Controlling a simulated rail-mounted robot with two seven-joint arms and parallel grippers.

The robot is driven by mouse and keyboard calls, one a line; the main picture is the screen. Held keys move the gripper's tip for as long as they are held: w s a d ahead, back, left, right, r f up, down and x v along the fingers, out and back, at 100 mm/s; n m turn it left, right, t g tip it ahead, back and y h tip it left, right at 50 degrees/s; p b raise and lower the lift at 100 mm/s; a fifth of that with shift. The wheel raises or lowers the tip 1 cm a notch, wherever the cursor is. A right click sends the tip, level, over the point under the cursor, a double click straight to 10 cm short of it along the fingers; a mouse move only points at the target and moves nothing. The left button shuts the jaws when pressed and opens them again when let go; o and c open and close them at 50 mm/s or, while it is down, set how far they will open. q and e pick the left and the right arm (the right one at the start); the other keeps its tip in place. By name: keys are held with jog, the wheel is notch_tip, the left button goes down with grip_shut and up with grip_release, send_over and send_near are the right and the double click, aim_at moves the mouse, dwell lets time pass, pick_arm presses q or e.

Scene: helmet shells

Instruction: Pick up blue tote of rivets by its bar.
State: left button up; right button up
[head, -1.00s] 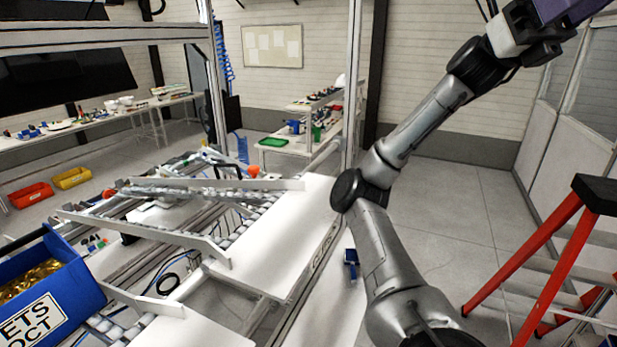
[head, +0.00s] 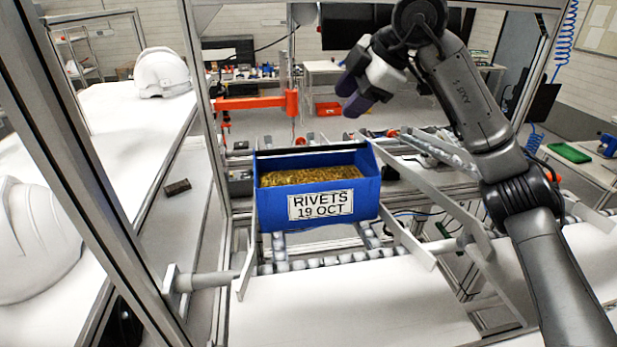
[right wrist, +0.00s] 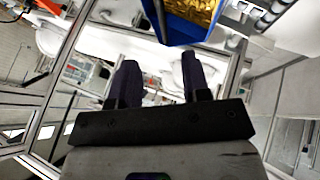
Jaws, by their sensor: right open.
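The blue tote (head: 365,198) sits on a roller track near the middle of the head view. Its label reads RIVETS 19 OCT, and brass-coloured rivets (head: 310,175) fill it. A dark bar (head: 310,149) runs across its top at the back. My right gripper (head: 351,96) is open and empty, with purple fingers, above and to the right of the bar, apart from it. In the right wrist view the two fingers (right wrist: 160,78) are spread, and part of the blue tote (right wrist: 186,30) shows beyond them at the top. My left gripper is out of view.
Metal frame posts (head: 205,120) stand left of the tote, and slanted guide rails (head: 445,205) lie to its right. White helmet shells (head: 162,73) rest on the left table. An orange fixture (head: 291,102) stands behind the tote. The white surface (head: 345,305) in front is clear.

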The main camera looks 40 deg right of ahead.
jog(key=p, duration=0.1)
send_over(313, 147)
jog(key=s+d, duration=0.1)
jog(key=s, duration=0.2)
notch_tip(313, 147, down, 7)
jog(key=shift+w+f+m+g+h+p, duration=0.3)
jog(key=shift+f+m, duration=0.1)
jog(key=shift+f, duration=0.3)
jog(key=shift+w+a+f+p, duration=0.15)
jog(key=shift+w+f+p, duration=0.15)
jog(key=shift+f+p, duration=0.1)
jog(key=p+x, duration=0.1)
jog(key=x, duration=0.2)
jog(key=shift+w, duration=0.1)
jog(key=shift+w+a+f, duration=0.15)
jog(key=shift+w+f, duration=0.05)
jog(key=shift+f, duration=0.35)
